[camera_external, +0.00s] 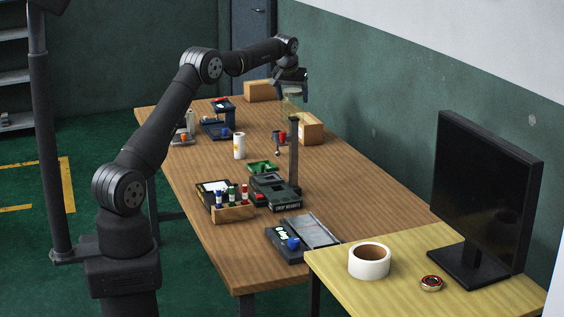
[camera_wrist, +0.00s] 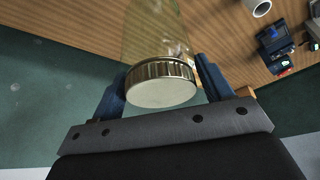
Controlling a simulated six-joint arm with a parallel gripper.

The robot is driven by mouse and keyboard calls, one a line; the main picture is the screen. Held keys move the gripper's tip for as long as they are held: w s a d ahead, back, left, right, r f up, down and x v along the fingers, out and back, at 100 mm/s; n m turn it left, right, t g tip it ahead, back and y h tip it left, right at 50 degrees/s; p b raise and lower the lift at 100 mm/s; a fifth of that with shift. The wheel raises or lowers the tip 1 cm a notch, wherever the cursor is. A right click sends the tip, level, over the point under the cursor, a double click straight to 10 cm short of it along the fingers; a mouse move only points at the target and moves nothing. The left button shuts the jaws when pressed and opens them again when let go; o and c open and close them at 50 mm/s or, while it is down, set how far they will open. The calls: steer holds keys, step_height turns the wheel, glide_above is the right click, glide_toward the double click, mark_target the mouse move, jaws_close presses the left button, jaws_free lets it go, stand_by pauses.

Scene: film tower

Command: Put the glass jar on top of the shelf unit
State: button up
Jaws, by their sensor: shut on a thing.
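My gripper (camera_external: 292,86) is at the far part of the wooden table, with the arm stretched out over it. It is shut on the glass jar (camera_external: 292,104), which hangs below it and looks clear and yellowish. In the wrist view the jar (camera_wrist: 150,35) sits between the two blue fingers, with its ribbed metal lid (camera_wrist: 162,88) nearest the camera. The jar appears above the tabletop, its lower end in line with the top of a dark post (camera_external: 294,155); I cannot tell whether they touch. A grey shelf unit (camera_external: 14,77) stands at the left edge, partly cut off.
The wooden table (camera_external: 215,235) holds a white cup (camera_external: 239,146), wooden blocks (camera_external: 311,129), a marker rack (camera_external: 234,213) and dark devices (camera_external: 274,190). A yellow table (camera_external: 400,265) in front carries a tape roll (camera_external: 369,261) and a monitor (camera_external: 485,190).

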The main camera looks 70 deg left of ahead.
steer(key=w+d+r+m+t+h, duration=0.1)
steer(key=w+d+r+m, duration=0.3)
steer(key=d, duration=1)
steer(key=w+d+r+m+h, duration=0.1)
steer(key=w+d+r, duration=0.35)
steer(key=d, duration=0.95)
steer(key=w+d+r+m+t+h, duration=0.1)
steer(key=w+d+r+m, duration=0.2)
steer(key=d+r, duration=0.8)
steer(key=s+d+r+m+h, duration=0.1)
steer(key=s+d+r+m, duration=0.3)
steer(key=d, duration=1.1)
steer(key=s+d+r+m+h, duration=0.15)
steer(key=s+d, duration=0.55)
steer(key=d, duration=0.7)
steer(key=s+d+r+m, duration=0.3)
steer(key=s+d, duration=0.2)
steer(key=d, duration=1)
steer(key=s+d+f+m+g, duration=0.1)
steer(key=s+d+f, duration=0.5)
steer(key=s+d, duration=0.35)
steer(key=s+d+f+m+h, duration=0.1)
steer(key=s+d+f, duration=0.5)
steer(key=s+d, duration=0.3)
steer(key=s+d+f+m+g, duration=0.1)
steer(key=s+d+f, duration=0.6)
steer(key=d, duration=0.4)
steer(key=w+a+f, duration=0.1)
steer(key=w+f, duration=0.9)
steer(key=shift+w+a, duration=0.2)
